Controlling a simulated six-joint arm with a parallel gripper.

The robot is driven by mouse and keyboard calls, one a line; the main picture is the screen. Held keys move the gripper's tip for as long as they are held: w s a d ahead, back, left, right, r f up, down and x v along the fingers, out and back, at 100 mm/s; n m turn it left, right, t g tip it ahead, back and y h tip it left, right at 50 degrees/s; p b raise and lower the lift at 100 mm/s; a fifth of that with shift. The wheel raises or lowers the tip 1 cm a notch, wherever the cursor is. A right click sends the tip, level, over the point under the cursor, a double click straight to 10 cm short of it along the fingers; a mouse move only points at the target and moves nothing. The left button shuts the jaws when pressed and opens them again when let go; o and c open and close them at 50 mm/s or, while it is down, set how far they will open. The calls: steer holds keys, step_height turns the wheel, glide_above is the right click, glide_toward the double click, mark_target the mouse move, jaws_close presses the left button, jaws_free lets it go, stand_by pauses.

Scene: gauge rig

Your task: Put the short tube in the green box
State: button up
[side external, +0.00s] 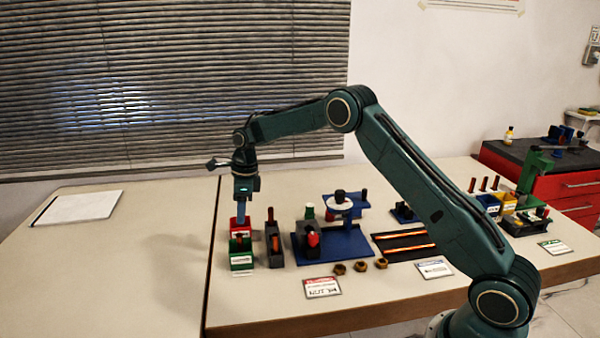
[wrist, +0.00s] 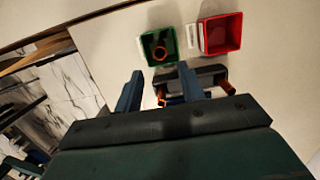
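The green box (wrist: 144,50) stands on the table, and it also shows in the side view (side external: 241,262). A dark tube with an orange rim (wrist: 160,51) is inside the green box, leaning; whether it is the short tube I cannot tell for sure. My gripper (wrist: 160,90) is open, its two blue fingers well apart with nothing held between them. In the side view my gripper (side external: 241,220) points down above the boxes, close over the red box in the picture.
The red box (wrist: 221,33) stands beside the green box and looks empty. A black rack (wrist: 195,77) with orange tubes (wrist: 228,88) stands close by. A blue fixture (side external: 335,247), brass nuts (side external: 360,266) and a black tray (side external: 402,244) lie to the right. The left table is mostly clear.

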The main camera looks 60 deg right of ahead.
steer(key=shift+s+d+r, duration=0.1)
steer(key=shift+r, duration=0.75)
steer(key=shift+s+d+r, duration=0.1)
steer(key=shift+r, duration=0.7)
steer(key=shift+r, duration=0.1)
steer(key=s+a+r+n+t, duration=0.1)
steer(key=s+a+r+n, duration=0.1)
steer(key=s+r+n, duration=0.55)
steer(key=s+a+r+n+t, duration=0.1)
steer(key=s+a+r+n, duration=0.3)
steer(key=s+r, duration=0.65)
steer(key=s+f+n+t+h, duration=0.1)
steer(key=s+f+n+t, duration=0.1)
steer(key=s+n, duration=1.3)
steer(key=s, duration=0.9)
steer(key=shift+s+a+f, duration=0.15)
steer(key=shift+s+f, duration=0.05)
steer(key=shift+f, duration=0.05)
steer(key=shift+n, duration=0.25)
